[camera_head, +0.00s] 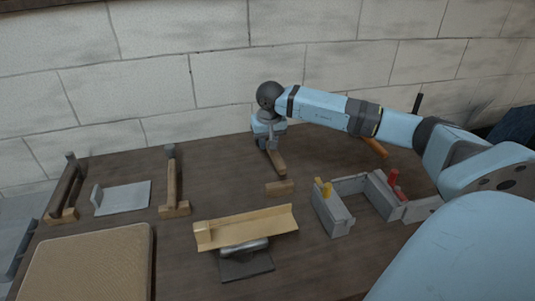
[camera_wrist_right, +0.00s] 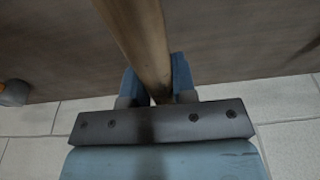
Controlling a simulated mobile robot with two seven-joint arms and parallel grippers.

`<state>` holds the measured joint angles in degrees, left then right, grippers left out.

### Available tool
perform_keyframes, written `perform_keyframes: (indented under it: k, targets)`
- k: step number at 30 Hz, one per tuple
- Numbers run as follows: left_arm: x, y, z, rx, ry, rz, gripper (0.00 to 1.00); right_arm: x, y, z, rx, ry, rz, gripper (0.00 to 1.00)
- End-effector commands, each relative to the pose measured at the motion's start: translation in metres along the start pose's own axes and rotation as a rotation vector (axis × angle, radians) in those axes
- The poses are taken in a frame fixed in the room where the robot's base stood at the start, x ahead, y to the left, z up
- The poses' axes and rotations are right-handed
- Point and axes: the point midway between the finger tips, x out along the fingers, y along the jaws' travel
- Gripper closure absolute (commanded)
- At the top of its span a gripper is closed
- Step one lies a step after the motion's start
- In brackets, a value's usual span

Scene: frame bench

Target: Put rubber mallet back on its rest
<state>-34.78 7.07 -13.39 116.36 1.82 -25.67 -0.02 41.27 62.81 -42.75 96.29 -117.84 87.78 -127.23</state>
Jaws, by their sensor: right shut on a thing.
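My right gripper (camera_head: 268,143) is at the back middle of the bench, pointing down. It is shut on a wooden bar (camera_head: 277,162), which slants from the fingers toward the front of the bench. In the right wrist view the bar (camera_wrist_right: 143,38) runs between the two blue fingers (camera_wrist_right: 152,88). No mallet head shows clearly, so I cannot tell whether this bar is the mallet's handle. A short wooden block (camera_head: 280,188) lies just in front of it; I cannot tell if they touch. I cannot make out which thing is the mallet's rest. My left gripper is not in view.
Wooden pieces with end blocks (camera_head: 173,210) (camera_head: 62,217) flank a grey plate (camera_head: 122,198). A tan pad (camera_head: 90,262) lies front left. A cardboard-coloured trough (camera_head: 250,225) stands behind a dark mat (camera_head: 245,265). Grey holders (camera_head: 333,214) stand right. A brick wall (camera_head: 150,70) bounds the back.

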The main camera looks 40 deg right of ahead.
Motion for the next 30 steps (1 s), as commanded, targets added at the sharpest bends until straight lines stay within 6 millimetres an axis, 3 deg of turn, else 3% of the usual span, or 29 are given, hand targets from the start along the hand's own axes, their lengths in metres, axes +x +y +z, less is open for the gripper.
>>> perform_keyframes:
  k: [5,13,24,25,28,30]
  targets:
    - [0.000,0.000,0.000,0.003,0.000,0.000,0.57,0.011,0.000,0.002,0.000,0.000,0.001,1.00]
    - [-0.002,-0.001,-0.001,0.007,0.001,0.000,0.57,0.046,0.000,0.008,0.000,0.000,0.001,1.00]
    - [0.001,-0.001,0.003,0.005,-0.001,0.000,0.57,0.052,0.000,0.009,0.000,0.002,0.000,1.00]
    - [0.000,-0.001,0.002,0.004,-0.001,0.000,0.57,0.051,0.000,0.009,0.000,0.001,0.001,0.70]
    - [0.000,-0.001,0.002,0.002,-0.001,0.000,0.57,0.051,0.000,0.009,0.000,0.001,0.001,0.49]
    - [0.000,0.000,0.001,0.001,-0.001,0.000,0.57,0.051,0.000,0.009,0.000,0.001,0.001,0.49]
